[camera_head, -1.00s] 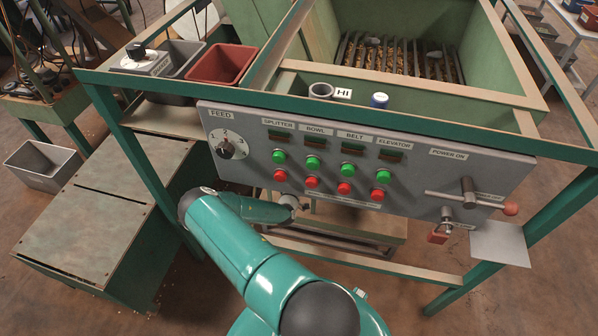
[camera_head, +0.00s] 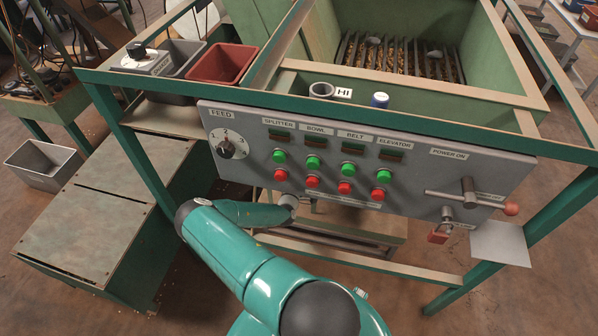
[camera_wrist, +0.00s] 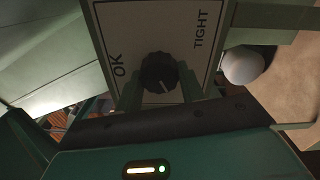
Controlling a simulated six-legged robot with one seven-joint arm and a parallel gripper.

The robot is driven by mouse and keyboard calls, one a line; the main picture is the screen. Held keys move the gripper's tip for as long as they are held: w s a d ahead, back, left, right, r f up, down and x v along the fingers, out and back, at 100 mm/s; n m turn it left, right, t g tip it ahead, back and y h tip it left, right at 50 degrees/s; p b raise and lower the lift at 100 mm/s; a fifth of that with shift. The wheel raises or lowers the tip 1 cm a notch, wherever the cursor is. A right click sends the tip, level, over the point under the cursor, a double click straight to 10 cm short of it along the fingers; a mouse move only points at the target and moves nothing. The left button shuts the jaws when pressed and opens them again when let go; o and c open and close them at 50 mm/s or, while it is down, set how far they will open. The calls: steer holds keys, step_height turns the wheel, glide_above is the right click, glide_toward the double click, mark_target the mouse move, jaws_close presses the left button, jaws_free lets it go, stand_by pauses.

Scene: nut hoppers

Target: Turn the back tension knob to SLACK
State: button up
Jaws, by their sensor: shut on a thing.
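The back tension knob (camera_wrist: 158,72) is black and ridged, on a white plate (camera_wrist: 185,30) in the wrist view. The plate reads OK at left and TIGHT at upper right; the SLACK mark is not visible. My gripper (camera_wrist: 160,86) is shut on the knob, one green finger on each side. A small pale mark shows on the knob's lower right, but its exact setting is hard to read. In the head view the knob and fingers are hidden below and behind the control panel (camera_head: 420,185); only my arm's end shows at its lower edge.
A pale rounded thing (camera_wrist: 243,65) sits right of the plate in the wrist view. In the head view, the panel carries a FEED dial (camera_head: 226,147), green and red buttons, and a power lever (camera_head: 468,200). Green frame legs stand either side of my arm.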

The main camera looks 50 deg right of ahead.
steer(key=shift+d+n, duration=0.1)
steer(key=shift+n, duration=0.3)
steer(key=o, duration=1)
steer(key=shift+c, duration=0.2)
steer(key=v, duration=1.4)
